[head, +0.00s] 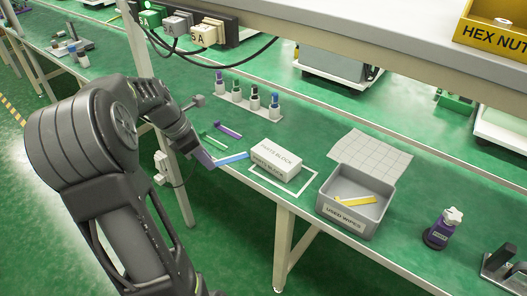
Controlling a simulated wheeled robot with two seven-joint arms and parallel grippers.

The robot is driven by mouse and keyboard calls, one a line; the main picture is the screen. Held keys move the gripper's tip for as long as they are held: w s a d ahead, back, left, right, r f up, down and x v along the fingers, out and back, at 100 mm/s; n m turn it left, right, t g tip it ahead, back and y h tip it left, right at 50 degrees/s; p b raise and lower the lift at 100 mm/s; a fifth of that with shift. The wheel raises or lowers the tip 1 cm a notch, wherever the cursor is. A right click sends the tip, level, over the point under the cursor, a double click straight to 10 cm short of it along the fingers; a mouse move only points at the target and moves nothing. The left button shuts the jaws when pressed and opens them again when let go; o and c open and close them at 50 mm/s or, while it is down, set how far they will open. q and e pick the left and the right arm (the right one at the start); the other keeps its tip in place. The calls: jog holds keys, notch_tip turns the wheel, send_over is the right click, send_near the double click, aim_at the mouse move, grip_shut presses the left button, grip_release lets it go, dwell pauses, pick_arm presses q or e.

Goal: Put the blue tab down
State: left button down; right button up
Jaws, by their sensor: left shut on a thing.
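The blue tab (234,158) is a thin flat strip in the head view, pointing right toward the white block. My left gripper (208,161) is shut on the tab's left end, over the front edge of the green bench. The tab's right end comes close to the white block (280,156); I cannot tell whether it touches the block or the bench. A green tab (213,142) and a purple tab (228,131) lie just behind the gripper. A yellow tab (355,199) lies in the grey used wipes bin (342,214). My right gripper is not in view.
A white outline (291,193) surrounds the block on the bench. A rack with several small bottles (254,103) stands behind. A purple bottle (443,228) stands at right. A shelf (385,47) overhangs the back. Bare bench lies between the rack and the bin.

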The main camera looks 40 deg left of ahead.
pick_arm(q)
jog(key=w+d+p, duration=0.1)
jog(key=w+d, duration=0.5)
jog(key=w, duration=0.6)
jog(key=shift+w+p, duration=0.3)
jog(key=shift+d, duration=0.1)
jog(key=shift+x, duration=1.9)
jog(key=shift+f, duration=0.1)
jog(key=c, duration=1.3)
grip_release()
